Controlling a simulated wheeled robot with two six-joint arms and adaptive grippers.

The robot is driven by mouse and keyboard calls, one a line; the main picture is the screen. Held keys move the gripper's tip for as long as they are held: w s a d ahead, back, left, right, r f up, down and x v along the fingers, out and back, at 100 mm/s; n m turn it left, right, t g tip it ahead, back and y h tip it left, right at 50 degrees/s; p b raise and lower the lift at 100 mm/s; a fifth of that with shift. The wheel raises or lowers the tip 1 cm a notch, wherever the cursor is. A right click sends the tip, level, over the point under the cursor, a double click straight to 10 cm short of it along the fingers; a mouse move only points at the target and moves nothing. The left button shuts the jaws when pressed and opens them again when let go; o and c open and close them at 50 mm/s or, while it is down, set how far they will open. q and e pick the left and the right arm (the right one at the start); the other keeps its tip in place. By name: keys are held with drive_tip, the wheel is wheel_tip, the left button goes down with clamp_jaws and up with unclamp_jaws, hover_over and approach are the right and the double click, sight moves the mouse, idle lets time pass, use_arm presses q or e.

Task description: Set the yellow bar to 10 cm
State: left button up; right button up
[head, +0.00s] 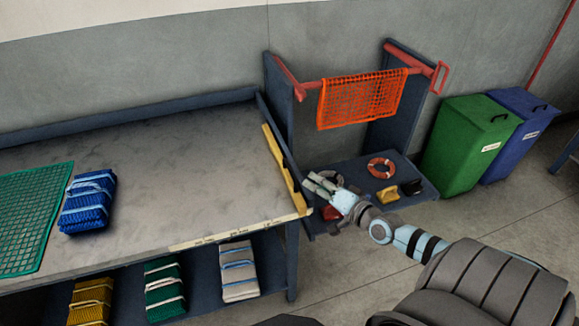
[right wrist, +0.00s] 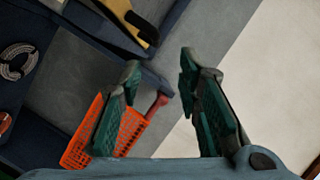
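The yellow bar (head: 283,168) lies along the right end of the table, from near the back corner to the front edge. In the right wrist view, a yellow piece with a black end (right wrist: 130,18), apparently this bar, shows at the top. A pale scale strip (head: 238,232) with small markings runs along the front edge; I cannot read its numbers. My right gripper (head: 318,183) is just right of the bar, apart from it. In the right wrist view its fingers (right wrist: 162,85) stand apart with nothing between them. My left gripper is out of view.
A green net (head: 32,215) and a blue net bundle (head: 88,203) lie on the table (head: 180,150). Bundles sit on the shelf below. A rack (head: 380,125) with an orange net (head: 360,98) stands behind my right gripper. Green (head: 468,145) and blue (head: 520,130) bins stand farther right.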

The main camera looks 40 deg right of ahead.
sight(290, 168)
drive_tip(key=b+x, duration=0.2)
drive_tip(key=x, duration=0.2)
drive_tip(key=b+x, duration=0.2)
drive_tip(key=x, duration=0.2)
drive_tip(key=f+b+x, duration=0.1)
drive_tip(key=b+x, duration=0.1)
drive_tip(key=x, duration=0.2)
drive_tip(key=shift+s+d, duration=0.15)
drive_tip(key=shift+w, duration=0.55)
drive_tip(key=shift+r, duration=0.1)
clamp_jaws()
